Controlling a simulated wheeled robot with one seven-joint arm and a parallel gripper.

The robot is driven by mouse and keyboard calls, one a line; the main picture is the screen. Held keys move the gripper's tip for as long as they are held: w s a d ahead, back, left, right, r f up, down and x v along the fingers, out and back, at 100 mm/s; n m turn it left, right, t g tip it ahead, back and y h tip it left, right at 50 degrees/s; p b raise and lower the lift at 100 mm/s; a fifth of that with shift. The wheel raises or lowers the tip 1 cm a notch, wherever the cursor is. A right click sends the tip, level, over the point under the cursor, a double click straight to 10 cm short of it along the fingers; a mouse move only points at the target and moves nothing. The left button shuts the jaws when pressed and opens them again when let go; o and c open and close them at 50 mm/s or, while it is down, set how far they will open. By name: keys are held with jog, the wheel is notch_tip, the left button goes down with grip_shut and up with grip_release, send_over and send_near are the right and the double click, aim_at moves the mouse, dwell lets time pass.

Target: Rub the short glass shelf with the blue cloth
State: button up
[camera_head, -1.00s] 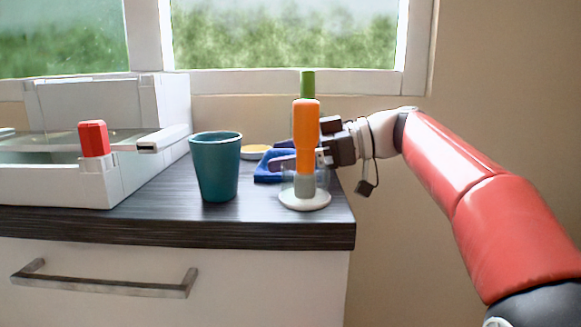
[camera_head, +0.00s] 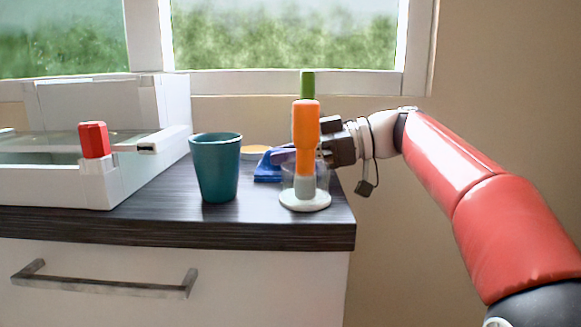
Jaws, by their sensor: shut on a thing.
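The blue cloth (camera_head: 266,171) lies bunched on the dark counter, behind the orange and green bottle-like object and right of the teal cup. My gripper (camera_head: 284,156) reaches in from the right behind that object. Its dark fingers are together on the blue cloth, which rises to a point at them. Part of the fingers and cloth is hidden. A glass pane (camera_head: 50,152) lies level in the white cabinet at the left; I cannot tell whether it is the short shelf.
The teal cup (camera_head: 217,172) stands left of the cloth. The orange and green object (camera_head: 305,135) stands on a white round base in front of my gripper. A yellow-topped round item (camera_head: 255,151) is behind. A red block (camera_head: 94,139) sits on the cabinet's corner.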

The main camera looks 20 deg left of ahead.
jog(key=shift+r+p, duration=1.8)
jog(key=shift+r, duration=0.65)
grip_shut()
